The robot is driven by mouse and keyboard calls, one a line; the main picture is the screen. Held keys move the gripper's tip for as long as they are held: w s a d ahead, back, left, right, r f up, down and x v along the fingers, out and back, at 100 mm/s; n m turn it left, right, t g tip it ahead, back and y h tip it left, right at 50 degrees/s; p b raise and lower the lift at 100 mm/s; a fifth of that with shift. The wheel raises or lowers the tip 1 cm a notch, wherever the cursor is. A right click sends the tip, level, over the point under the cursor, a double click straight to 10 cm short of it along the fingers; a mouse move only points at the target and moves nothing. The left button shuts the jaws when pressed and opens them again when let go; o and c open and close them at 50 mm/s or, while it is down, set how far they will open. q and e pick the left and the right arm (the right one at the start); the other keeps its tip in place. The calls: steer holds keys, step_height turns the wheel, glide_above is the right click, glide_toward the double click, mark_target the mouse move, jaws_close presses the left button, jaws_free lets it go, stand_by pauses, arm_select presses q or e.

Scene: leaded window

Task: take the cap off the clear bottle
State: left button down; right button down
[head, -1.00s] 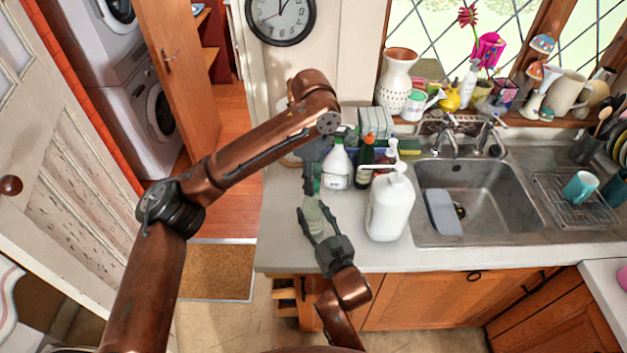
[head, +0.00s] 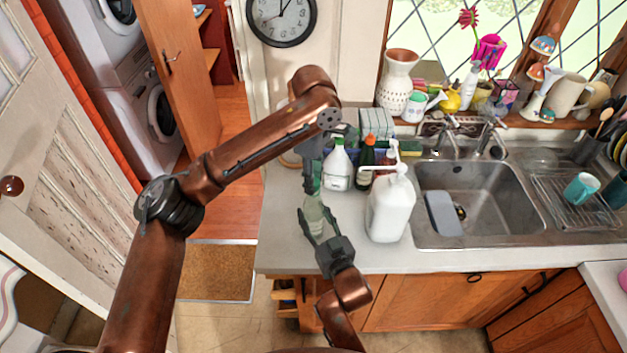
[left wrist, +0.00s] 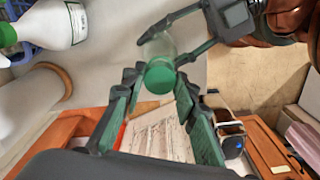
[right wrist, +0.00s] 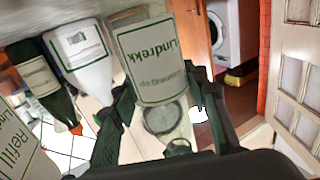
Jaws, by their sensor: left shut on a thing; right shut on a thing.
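The clear bottle (head: 313,214) is held above the counter's front left part by my right gripper (head: 315,222), whose fingers are shut around its sides. Its white label (right wrist: 156,62) and see-through body (right wrist: 163,116) show in the right wrist view. The green cap (left wrist: 160,78) lies between the fingertips of my left gripper (left wrist: 158,82), which is shut on it from above. In the left wrist view the cap sits in line with the bottle, at its end. I cannot tell whether a small gap separates them. In the head view the left gripper (head: 315,178) hides the cap.
A large white pump bottle (head: 389,210) stands close right of the grippers. A white spray bottle (head: 338,168) and a dark bottle (head: 366,158) stand just behind. The sink (head: 480,195) is farther right. The counter's front left part (head: 277,235) is bare.

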arm_select(q)
steer(key=shift+r, duration=0.6)
steer(key=shift+r, duration=2)
arm_select(e)
steer(key=c, duration=1)
jaws_free()
steer(key=shift+c, duration=0.2)
